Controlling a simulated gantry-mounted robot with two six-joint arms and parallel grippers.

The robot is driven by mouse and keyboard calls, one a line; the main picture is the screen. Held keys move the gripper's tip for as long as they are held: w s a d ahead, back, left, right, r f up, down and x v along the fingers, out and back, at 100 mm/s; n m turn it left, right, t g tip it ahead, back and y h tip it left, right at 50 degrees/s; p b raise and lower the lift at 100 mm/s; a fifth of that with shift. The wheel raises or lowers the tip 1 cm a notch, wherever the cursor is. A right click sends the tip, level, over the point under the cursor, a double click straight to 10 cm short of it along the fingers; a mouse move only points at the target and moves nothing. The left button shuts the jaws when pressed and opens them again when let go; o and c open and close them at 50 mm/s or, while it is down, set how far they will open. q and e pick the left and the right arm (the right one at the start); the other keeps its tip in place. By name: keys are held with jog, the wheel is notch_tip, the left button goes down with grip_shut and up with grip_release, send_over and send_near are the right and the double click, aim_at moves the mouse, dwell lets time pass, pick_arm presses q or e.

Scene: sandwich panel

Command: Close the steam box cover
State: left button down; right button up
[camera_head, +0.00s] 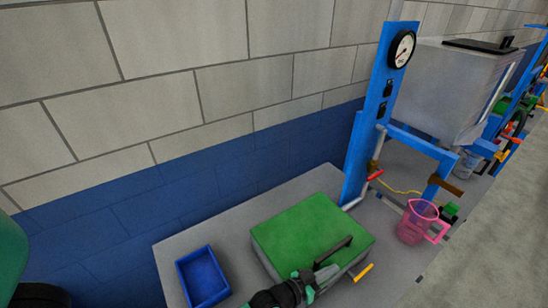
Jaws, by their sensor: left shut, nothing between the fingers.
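The steam box (358,270) stands on the grey table in the lower middle of the head view. Its green cover (298,228) lies flat over the top, with a black bar handle (335,250) near its right front edge. My left gripper (328,272) comes in from the bottom and is shut and empty. Its fingertips are at the front of the cover, close to the near end of the handle; I cannot tell whether they touch. My left arm hides part of the box's front. My right gripper is not in view.
A blue open bin (202,278) stands left of the box. A yellow lever (363,272) sticks out at the box's right front. A blue frame with a gauge (402,48) and a pink jug (417,222) stand to the right. A brick wall is behind.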

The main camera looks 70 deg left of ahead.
pick_arm(q)
jog(key=shift+s+f, duration=0.1)
jog(key=shift+f, duration=0.25)
notch_tip(320, 180, up, 4)
jog(key=p, duration=0.4)
jog(key=shift+d+r, duration=0.1)
jog(key=shift+r, duration=0.15)
jog(key=p+v, duration=0.2)
jog(key=v, duration=0.8)
jog(key=shift+d+r, duration=0.15)
jog(key=shift+d, duration=0.05)
